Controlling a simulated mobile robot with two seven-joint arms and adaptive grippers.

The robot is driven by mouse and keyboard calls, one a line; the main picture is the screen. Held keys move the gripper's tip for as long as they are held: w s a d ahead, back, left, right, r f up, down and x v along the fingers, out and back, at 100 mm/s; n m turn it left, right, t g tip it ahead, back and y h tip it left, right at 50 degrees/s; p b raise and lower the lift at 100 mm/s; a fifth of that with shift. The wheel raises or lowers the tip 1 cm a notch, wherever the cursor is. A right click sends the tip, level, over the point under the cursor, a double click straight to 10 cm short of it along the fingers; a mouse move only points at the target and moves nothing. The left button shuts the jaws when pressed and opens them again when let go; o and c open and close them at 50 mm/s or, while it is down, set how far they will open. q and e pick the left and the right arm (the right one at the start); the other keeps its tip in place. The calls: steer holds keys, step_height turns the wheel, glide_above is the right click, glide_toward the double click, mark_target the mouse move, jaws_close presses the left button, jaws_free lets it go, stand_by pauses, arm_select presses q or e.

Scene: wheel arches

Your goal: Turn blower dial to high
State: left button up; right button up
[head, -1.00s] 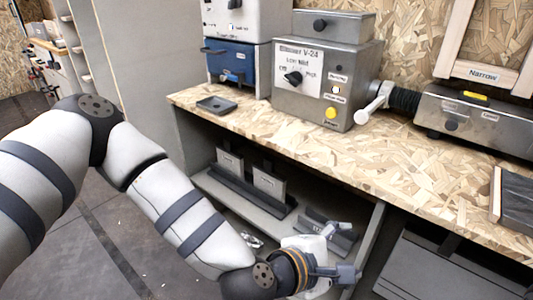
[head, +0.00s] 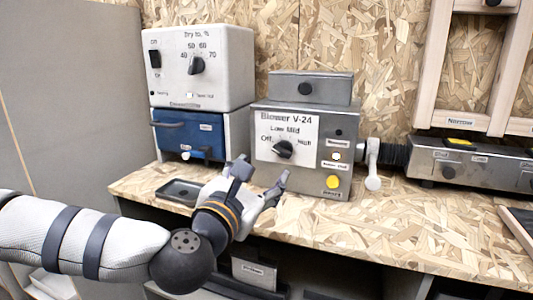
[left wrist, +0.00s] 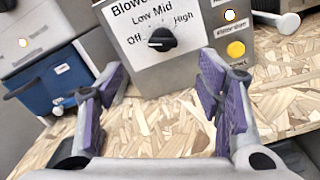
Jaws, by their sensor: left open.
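The blower (head: 345,180) is a grey metal box marked "Blower V-24" on the bench. Its black blower dial (head: 283,149) sits on a white label reading Off, Low, Mid and High. The dial also shows in the left wrist view (left wrist: 160,39), between and beyond the fingertips; I cannot tell for sure which mark it points to. My left gripper (head: 262,174) is open and empty, in front of and below the dial, not touching it. Its purple-padded fingers also show in the left wrist view (left wrist: 160,75). My right gripper is not in view.
A white dryer unit (head: 225,75) with its own dial stands on a blue-fronted box (head: 190,137) to the left. A yellow button (head: 333,182) is right of the dial. A white lever (head: 372,165) and black hose (head: 394,155) are further right. A dark tray (head: 178,191) lies in front.

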mark_target(281, 151)
arm_select(q)
steer(key=x, duration=1.1)
steer(key=shift+d, duration=0.25)
steer(key=c, duration=1.2)
